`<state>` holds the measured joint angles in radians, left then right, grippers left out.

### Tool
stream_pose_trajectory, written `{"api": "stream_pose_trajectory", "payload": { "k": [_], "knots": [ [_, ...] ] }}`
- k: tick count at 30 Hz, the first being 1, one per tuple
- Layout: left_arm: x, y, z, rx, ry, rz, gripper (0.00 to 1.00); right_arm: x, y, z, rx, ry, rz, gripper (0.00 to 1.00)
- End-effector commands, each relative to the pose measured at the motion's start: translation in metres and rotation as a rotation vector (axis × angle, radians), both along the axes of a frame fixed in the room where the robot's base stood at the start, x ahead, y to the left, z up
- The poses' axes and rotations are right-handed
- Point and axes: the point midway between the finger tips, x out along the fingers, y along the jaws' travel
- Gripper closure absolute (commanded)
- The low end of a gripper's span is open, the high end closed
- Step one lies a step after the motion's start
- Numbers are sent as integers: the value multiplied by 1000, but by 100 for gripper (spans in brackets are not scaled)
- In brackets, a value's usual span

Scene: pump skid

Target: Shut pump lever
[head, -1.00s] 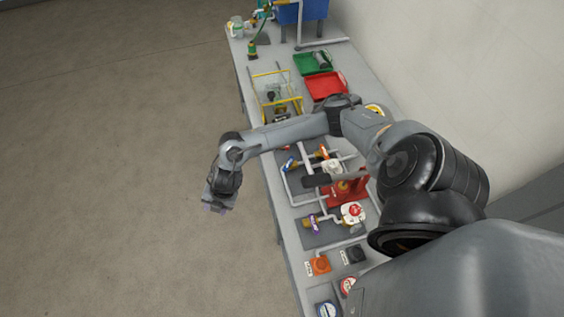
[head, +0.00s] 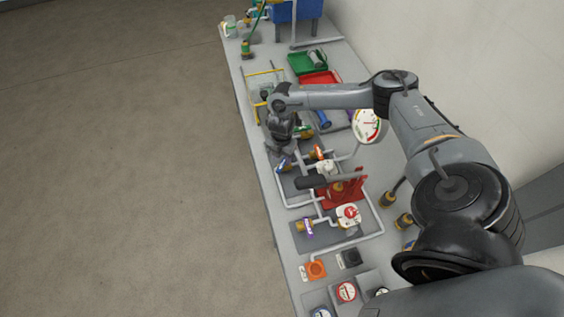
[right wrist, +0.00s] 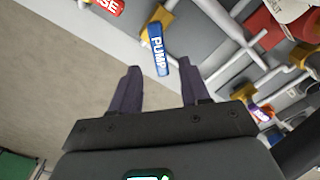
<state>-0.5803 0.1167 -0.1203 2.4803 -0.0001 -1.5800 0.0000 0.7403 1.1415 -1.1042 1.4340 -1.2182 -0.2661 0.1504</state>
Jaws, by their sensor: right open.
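The blue pump lever (right wrist: 158,52), marked PUMP, sticks out from a yellow valve body (right wrist: 155,20) on grey pipe in the right wrist view. In the head view the lever (head: 281,167) shows as a small blue piece at the near-left edge of the pump skid. My right gripper (right wrist: 160,78) is open and empty. Its two dark fingertips stand apart, with the lever's end in the picture between and just beyond them. I cannot tell how close they are to it in depth. In the head view my right gripper (head: 283,150) hangs over the lever. My left gripper is not in view.
A red lever (right wrist: 108,5) ending in "SE" lies beside the pump lever. A purple-labelled lever (head: 308,227) and a red pump (head: 345,190) with a dark handle are close by. A round gauge (head: 367,126) stands behind. The floor left of the bench is clear.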

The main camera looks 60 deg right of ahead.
Motion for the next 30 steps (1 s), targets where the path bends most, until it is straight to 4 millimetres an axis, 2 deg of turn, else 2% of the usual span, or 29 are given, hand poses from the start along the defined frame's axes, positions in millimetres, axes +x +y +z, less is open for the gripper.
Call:
{"api": "stream_pose_trajectory", "payload": {
  "k": [3,9,22,30],
  "knots": [
    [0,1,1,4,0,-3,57,0,1,-18,0,0,-1,54],
    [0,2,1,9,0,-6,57,0,1,-38,0,0,0,54],
    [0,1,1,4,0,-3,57,0,0,-44,-1,-2,1,54],
    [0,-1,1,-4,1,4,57,0,0,-44,-1,-2,1,96]
  ]
}}
